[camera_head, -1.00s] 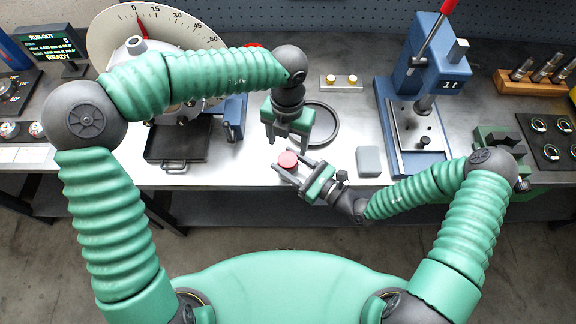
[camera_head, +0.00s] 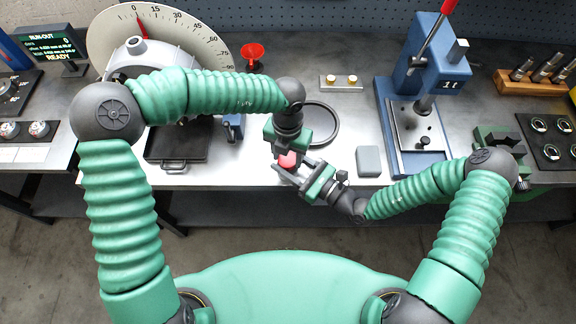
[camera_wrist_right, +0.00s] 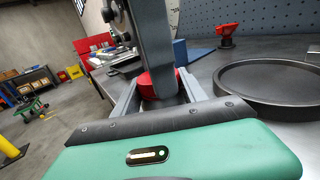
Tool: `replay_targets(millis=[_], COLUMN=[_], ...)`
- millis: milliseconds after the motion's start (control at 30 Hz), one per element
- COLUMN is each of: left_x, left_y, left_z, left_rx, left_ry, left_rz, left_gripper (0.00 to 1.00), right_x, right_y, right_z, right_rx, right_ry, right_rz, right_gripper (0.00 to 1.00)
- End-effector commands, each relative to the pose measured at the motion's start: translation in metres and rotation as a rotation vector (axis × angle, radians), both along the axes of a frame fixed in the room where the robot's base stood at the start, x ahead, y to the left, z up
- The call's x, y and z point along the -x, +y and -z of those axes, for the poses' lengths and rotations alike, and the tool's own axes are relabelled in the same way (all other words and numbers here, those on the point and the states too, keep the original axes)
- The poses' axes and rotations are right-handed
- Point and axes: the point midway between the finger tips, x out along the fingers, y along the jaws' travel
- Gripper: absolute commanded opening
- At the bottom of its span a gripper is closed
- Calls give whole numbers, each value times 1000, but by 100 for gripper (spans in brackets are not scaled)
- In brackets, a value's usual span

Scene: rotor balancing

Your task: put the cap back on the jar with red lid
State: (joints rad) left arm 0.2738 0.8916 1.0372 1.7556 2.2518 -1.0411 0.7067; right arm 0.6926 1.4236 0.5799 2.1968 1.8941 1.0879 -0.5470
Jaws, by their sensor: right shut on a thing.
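My right gripper (camera_head: 288,172) is shut on a small jar, mostly hidden by the fingers, above the bench's front edge. A round red lid (camera_head: 288,160) shows between the fingertips; it also shows in the right wrist view (camera_wrist_right: 160,84). My left gripper (camera_head: 289,150) points down right over the red lid, overlapping it in the head view. In the right wrist view a grey finger of the left gripper (camera_wrist_right: 152,45) stands upright in front of the lid. Whether the left fingers touch or clasp the lid, I cannot tell.
A grey block (camera_head: 368,161) and a blue press (camera_head: 410,100) stand to the right.

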Motion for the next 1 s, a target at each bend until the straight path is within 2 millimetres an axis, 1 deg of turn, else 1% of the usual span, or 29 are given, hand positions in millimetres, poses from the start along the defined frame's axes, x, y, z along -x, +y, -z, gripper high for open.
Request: replay_targets(millis=[33,300,333,400,467,600,700,800,1000], left_x=[0,0,0,0,0,0,0,0,0], left_y=[0,-1,-1,-1,-1,-1,-1,-1,-1], left_z=[0,0,0,0,1,1,1,0,0], left_rx=[1,1,1,2,2,4,2,1,1], left_ry=[0,-1,-1,1,1,1,0,0,0], left_rz=[0,1,1,21,92,379,526,573,570], left_gripper=[37,2,0,0,0,0,0,0,0], right_x=[1,1,1,1,1,1,1,1,1], right_y=[0,0,0,0,0,0,0,0,0], right_z=[3,3,3,3,3,3,3,3,3], right_rx=[4,4,4,4,4,4,4,4,4], right_ry=[6,6,6,6,6,6,6,6,6], right_rz=[-1,-1,-1,-1,-1,-1,-1,-1,-1], right_gripper=[0,0,0,0,0,0,0,0,0])
